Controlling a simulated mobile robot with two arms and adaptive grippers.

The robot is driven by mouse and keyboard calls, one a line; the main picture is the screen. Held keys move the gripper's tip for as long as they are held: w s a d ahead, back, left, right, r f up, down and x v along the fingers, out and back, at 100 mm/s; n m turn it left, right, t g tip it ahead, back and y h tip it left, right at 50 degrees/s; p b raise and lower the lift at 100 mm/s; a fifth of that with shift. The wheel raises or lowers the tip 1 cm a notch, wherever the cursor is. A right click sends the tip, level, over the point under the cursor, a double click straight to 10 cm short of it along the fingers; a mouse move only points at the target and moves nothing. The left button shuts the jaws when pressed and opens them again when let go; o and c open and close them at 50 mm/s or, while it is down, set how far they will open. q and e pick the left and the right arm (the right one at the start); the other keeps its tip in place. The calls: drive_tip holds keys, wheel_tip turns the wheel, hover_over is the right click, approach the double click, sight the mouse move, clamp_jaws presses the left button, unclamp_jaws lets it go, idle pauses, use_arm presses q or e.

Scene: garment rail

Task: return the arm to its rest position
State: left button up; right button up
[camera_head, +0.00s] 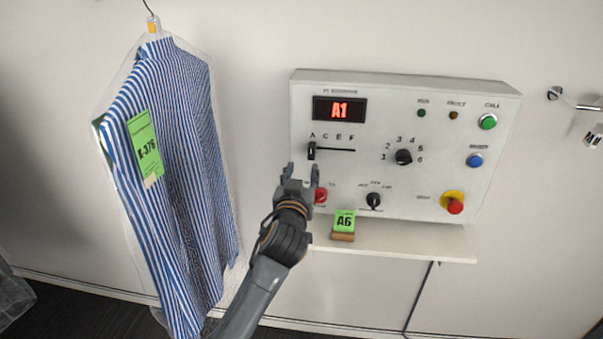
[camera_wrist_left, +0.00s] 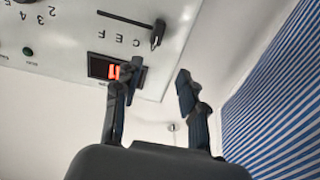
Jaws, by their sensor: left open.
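My left gripper (camera_head: 302,174) is in front of the lower left part of a grey control panel (camera_head: 440,110) in the head view. Its two fingers are apart with nothing between them. In the left wrist view the open fingers (camera_wrist_left: 157,88) show with the panel (camera_wrist_left: 60,40) behind them. The panel's display (camera_head: 339,109) reads A1. The slider knob (camera_head: 311,150) stands at the A end of its slot, just above the fingers. The gripper partly covers a red button (camera_head: 320,195). My right gripper is in neither view.
A blue striped shirt (camera_head: 180,150) in a clear cover with a green K-376 tag (camera_head: 145,148) hangs to the left, close to my arm. A shelf (camera_head: 410,240) under the panel holds a green A6 card (camera_head: 344,221). A metal hook (camera_head: 575,100) is at right.

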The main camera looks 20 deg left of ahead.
use_arm(q)
drive_tip(key=shift+f, duration=0.15)
wheel_tip(320, 180, down, 24)
drive_tip(key=d+r+m+g+h+b, duration=0.1)
drive_tip(key=d+m+g+h+b, duration=0.1)
drive_tip(key=m+g, duration=0.15)
drive_tip(key=s+d+f+g+h, duration=0.15)
drive_tip(key=s+f, duration=0.25)
drive_tip(key=f, duration=0.4)
drive_tip(key=s+a+f+g, duration=0.1)
drive_tip(key=s+f+g, duration=0.15)
drive_tip(key=f, duration=0.55)
drive_tip(key=s+d+f+g, duration=0.1)
drive_tip(key=s+f, duration=0.4)
drive_tip(key=f, duration=0.3)
drive_tip(key=s+f+m+g+h+b, duration=0.1)
drive_tip(key=s+f+g, duration=0.2)
drive_tip(key=s+f, duration=1.05)
drive_tip(key=s+f+m+g+b, duration=0.1)
drive_tip(key=s+f+g+b, duration=0.15)
drive_tip(key=s+f, duration=1.05)
drive_tip(key=s+f+g, duration=0.1)
drive_tip(key=s+g, duration=0.1)
drive_tip(key=s, duration=1.6)
drive_tip(key=shift+s+f, duration=0.15)
drive_tip(key=shift+s, duration=0.05)
drive_tip(key=shift+h, duration=0.25)
